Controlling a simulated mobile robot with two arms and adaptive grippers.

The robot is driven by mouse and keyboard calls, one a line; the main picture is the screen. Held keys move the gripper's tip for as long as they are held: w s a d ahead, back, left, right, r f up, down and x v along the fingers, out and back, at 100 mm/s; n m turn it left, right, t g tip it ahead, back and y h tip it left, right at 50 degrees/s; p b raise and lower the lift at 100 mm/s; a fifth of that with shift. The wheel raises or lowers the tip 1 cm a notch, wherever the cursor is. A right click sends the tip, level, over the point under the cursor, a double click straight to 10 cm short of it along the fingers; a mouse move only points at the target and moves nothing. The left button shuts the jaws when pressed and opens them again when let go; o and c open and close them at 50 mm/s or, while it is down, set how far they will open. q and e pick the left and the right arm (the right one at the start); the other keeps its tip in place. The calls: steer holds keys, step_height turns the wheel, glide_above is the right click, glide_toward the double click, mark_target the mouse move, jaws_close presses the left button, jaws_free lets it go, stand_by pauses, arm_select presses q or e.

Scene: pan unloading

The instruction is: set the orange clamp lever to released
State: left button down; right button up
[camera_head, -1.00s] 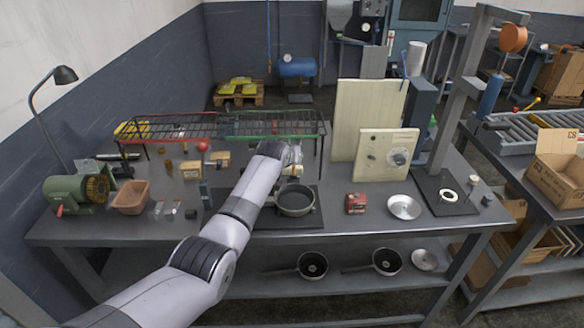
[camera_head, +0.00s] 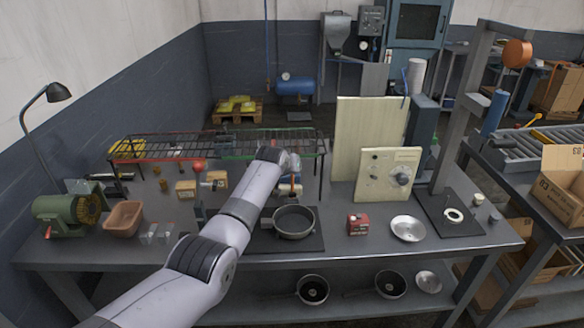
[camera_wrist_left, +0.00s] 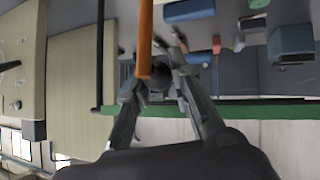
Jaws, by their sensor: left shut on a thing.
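The orange clamp lever (camera_wrist_left: 146,38) shows in the left wrist view as a straight orange bar coming in from the top edge and ending between my fingers. My left gripper (camera_wrist_left: 158,76) is shut on it near its end. The clamp's body is mostly hidden by my arm and gripper, so the lever's exact setting cannot be told. My right gripper is not in view.
A cream panel with a dial (camera_head: 388,174), a red box (camera_head: 358,223) and a metal plate (camera_head: 408,228) stand to the right. A brown bin (camera_head: 124,218) and green motor (camera_head: 66,215) are left.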

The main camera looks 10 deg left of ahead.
arm_select(q)
steer(key=shift+a+f, duration=0.1)
steer(key=shift+f, duration=0.05)
steer(key=c, duration=1.9)
jaws_free()
steer(key=o, duration=0.5)
steer(key=shift+w+a+f, duration=0.1)
steer(key=shift+w+f, duration=0.1)
steer(key=shift+w, duration=0.05)
steer(key=shift+s+r, duration=0.1)
steer(key=shift+v, duration=6.05)
